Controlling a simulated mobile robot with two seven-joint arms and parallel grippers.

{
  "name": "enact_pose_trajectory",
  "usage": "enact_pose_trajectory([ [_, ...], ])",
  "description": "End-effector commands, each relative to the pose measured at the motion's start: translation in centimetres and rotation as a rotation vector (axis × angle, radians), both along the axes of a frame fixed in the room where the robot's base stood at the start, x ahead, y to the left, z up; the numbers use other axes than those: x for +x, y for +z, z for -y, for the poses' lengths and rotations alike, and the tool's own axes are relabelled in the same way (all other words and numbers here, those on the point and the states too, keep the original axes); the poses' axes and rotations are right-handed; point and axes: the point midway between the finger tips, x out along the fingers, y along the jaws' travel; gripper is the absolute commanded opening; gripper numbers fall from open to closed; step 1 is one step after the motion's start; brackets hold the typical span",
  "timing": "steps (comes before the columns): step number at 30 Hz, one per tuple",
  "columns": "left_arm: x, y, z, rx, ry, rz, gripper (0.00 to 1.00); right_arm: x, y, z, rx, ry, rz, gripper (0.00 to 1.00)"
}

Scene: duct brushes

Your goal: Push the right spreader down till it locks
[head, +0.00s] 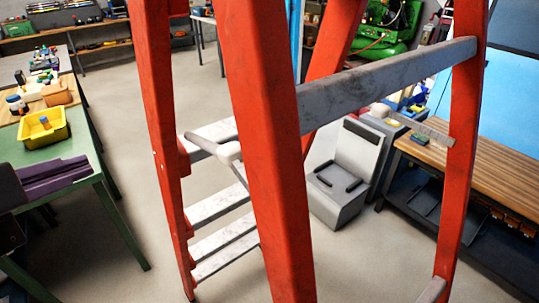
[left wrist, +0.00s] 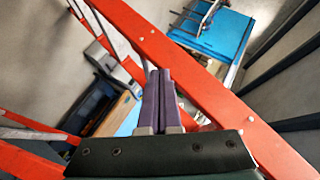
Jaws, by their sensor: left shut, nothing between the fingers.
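A red stepladder (head: 268,150) with grey treads fills the middle of the head view. The right spreader (head: 425,128) is a thin grey bar, sloping down to the right towards the right red leg; its far end is partly hidden, and I cannot tell whether it is locked. The left spreader (head: 203,143) is a grey bar with a pale joint, partly behind the front red leg. My left gripper (head: 86,163) has purple fingers, shut and empty, left of the ladder and far from the right spreader. In the left wrist view its fingers (left wrist: 158,72) overlap a red rail (left wrist: 190,80); contact is unclear.
A green table (head: 95,165) with a yellow bin (head: 41,127) stands at the left. A wooden-topped bench (head: 480,165) is at the right, beyond the ladder. A grey container (head: 345,172) stands on the floor behind the ladder. Floor is clear between table and ladder.

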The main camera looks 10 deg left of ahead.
Motion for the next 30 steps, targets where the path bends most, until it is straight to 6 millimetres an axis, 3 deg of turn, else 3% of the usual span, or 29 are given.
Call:
enact_pose_trajectory([
  [1, 0.6, -2.4, -0.3, 0.098, -0.051, 0.053, 0.0, 0.0, -3.6, 0.0, 0.0, 0.001, 0.0, 0.4],
  [8, 2.3, -3.9, 0.6, 0.606, -0.307, 0.316, 0.0, 0.0, -11.4, 0.0, 0.0, 0.0, -0.001, 0.4],
  [15, 1.3, -7.2, 4.4, 1.146, -0.558, 0.583, 0.0, 0.0, -19.0, -0.1, 0.002, 0.0, 0.0, 0.4],
  [22, -0.9, -10.5, 7.8, 1.5, -0.717, 0.78, 0.0, 0.0, -23.4, -0.2, 0.006, -0.003, -0.001, 0.4],
  [30, -2.0, -11.2, 9.0, 1.618, -0.771, 0.858, 0.0, 0.0, -24.2, -0.2, 0.007, -0.004, -0.001, 0.4],
])
